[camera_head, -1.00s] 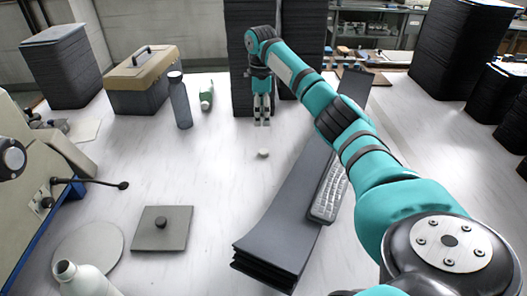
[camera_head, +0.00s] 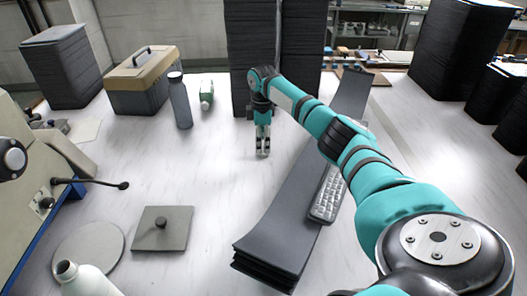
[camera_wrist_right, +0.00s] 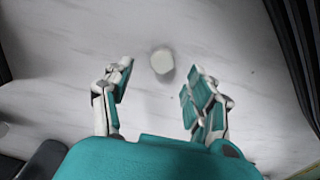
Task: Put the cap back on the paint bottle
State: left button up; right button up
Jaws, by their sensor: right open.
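The white cap (camera_wrist_right: 162,61) lies on the pale table and shows as a small round disc in the right wrist view. My right gripper (camera_head: 263,152) points down at the cap's spot and mostly hides it in the head view. In the wrist view the right gripper's fingers (camera_wrist_right: 155,95) are apart with nothing between them, and the cap is beyond their tips. A white bottle (camera_head: 84,281) with an open mouth, which looks like the paint bottle, stands at the lower left, cut by the picture's edge. My left gripper is not in view.
A dark stacked panel (camera_head: 285,225) and a keyboard (camera_head: 328,195) lie right of the gripper. A square plate with a knob (camera_head: 162,232) and a round disc (camera_head: 88,250) lie near the bottle. A dark bottle (camera_head: 180,103) and toolbox (camera_head: 140,85) stand behind. The table's middle is clear.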

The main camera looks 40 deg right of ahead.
aim_at(263, 152)
jog(key=f, duration=0.4)
jog(key=shift+s, duration=0.2)
jog(key=shift+c, duration=0.2)
jog(key=c, duration=0.7)
jog(key=shift+c, duration=0.4)
jog(key=shift+r, duration=0.1)
jog(key=shift+d+r, duration=0.1)
jog(key=shift+r, duration=0.45)
notch_tip(263, 152, up, 3)
jog(key=shift+f, duration=0.2)
jog(key=s+a, duration=0.2)
jog(key=a, duration=0.3)
jog(key=s+a, duration=0.2)
jog(key=a, duration=0.2)
jog(key=s+a+r, duration=0.1)
jog(key=s+a, duration=0.1)
jog(key=a, duration=0.3)
jog(key=shift+s+a+r, duration=0.1)
jog(key=shift+s+a, duration=0.2)
jog(key=shift+a, duration=0.05)
